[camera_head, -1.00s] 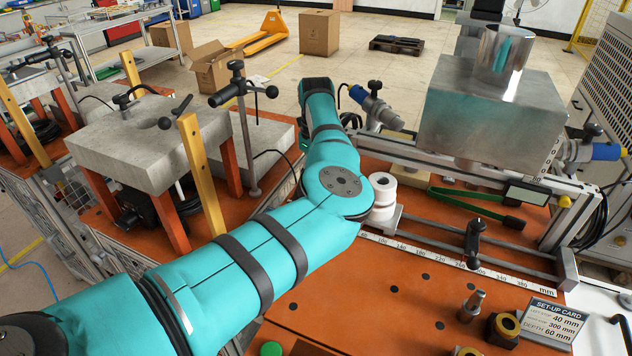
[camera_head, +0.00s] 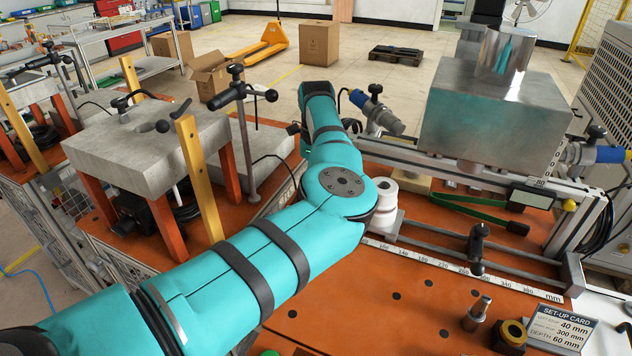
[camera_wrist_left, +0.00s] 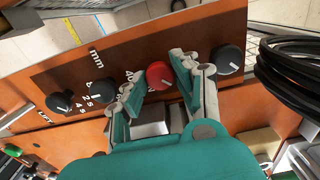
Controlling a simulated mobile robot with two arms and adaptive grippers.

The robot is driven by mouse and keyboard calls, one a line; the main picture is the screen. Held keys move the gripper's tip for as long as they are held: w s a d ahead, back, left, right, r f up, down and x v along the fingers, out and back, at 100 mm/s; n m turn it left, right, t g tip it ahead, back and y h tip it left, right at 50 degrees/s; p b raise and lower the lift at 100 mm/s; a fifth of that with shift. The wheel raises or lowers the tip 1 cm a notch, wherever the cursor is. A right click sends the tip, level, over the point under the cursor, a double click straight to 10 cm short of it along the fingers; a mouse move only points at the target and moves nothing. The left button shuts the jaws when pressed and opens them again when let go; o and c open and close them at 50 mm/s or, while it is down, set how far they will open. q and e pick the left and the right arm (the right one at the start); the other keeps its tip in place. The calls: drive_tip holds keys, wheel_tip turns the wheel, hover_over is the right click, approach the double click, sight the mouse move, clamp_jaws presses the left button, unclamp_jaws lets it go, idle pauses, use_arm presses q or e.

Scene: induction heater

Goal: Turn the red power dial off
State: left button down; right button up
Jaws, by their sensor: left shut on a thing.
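The red power dial (camera_wrist_left: 159,75) is a round red knob on an orange panel in the left wrist view. My left gripper (camera_wrist_left: 156,72) has one finger on each side of it and is shut on it. Part of the dial's right edge is hidden by a finger, and its exact setting cannot be read. In the head view my teal left arm reaches away over the bench; its gripper and the dial are hidden there. My right gripper is in neither view.
Black dials (camera_wrist_left: 100,92) sit left of the red one, another black dial (camera_wrist_left: 229,58) right of it. Black cable coils (camera_wrist_left: 290,70) are at the right. In the head view a metal block (camera_head: 495,110) and a concrete-topped stand (camera_head: 150,145) flank my arm.

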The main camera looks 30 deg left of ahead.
use_arm(q)
drive_tip(key=shift+r, duration=0.15)
drive_tip(key=c, duration=1.2)
unclamp_jaws()
drive_tip(key=shift+c, duration=0.2)
wheel_tip(320, 180, up, 12)
